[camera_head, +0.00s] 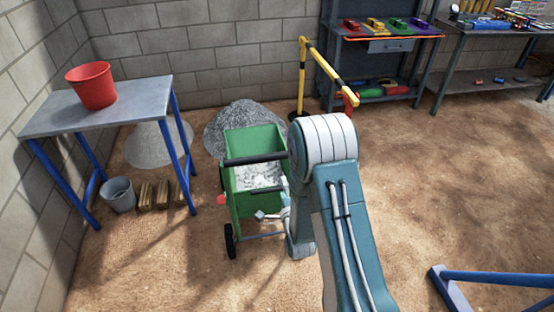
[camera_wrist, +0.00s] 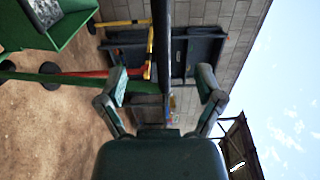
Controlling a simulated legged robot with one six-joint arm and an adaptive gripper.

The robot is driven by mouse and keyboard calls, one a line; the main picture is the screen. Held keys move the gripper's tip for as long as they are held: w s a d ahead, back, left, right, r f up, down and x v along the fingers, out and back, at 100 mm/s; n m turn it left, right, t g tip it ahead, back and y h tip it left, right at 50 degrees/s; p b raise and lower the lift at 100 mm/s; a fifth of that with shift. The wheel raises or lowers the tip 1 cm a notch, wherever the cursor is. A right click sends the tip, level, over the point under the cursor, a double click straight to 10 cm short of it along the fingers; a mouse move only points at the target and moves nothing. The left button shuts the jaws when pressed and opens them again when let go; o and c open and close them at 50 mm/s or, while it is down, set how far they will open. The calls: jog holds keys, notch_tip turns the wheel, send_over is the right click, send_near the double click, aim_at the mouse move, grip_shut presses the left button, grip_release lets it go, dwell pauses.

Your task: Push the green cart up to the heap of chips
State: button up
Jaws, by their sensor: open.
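The green cart (camera_head: 240,200) stands upright on the dirt floor, loaded with pale grey pieces, its black handle bar (camera_head: 255,160) toward me. A coarse grey heap (camera_head: 238,118), looking like chips, lies by the wall just behind the cart; the cart hides its lower front, so I cannot tell if they touch. In the wrist view, the cart's tub (camera_wrist: 68,28) is at upper left. My gripper (camera_wrist: 162,80) is open, its fingers on either side of the dark handle bar (camera_wrist: 162,40), not visibly closed on it.
A finer pale heap (camera_head: 150,147) lies under the blue-legged table (camera_head: 100,108), which holds a red bucket (camera_head: 92,85). A grey bucket (camera_head: 119,194) and several small blocks (camera_head: 162,194) sit beneath. A yellow-black post (camera_head: 302,80) stands right of the heap.

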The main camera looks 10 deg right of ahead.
aim_at(275, 159)
jog(key=w, duration=1.3)
jog(key=shift+w, duration=0.2)
jog(key=shift+w+a, duration=0.2)
jog(key=shift+w, duration=0.4)
jog(key=shift+c, duration=0.3)
jog(key=shift+s+d, duration=0.1)
grip_shut()
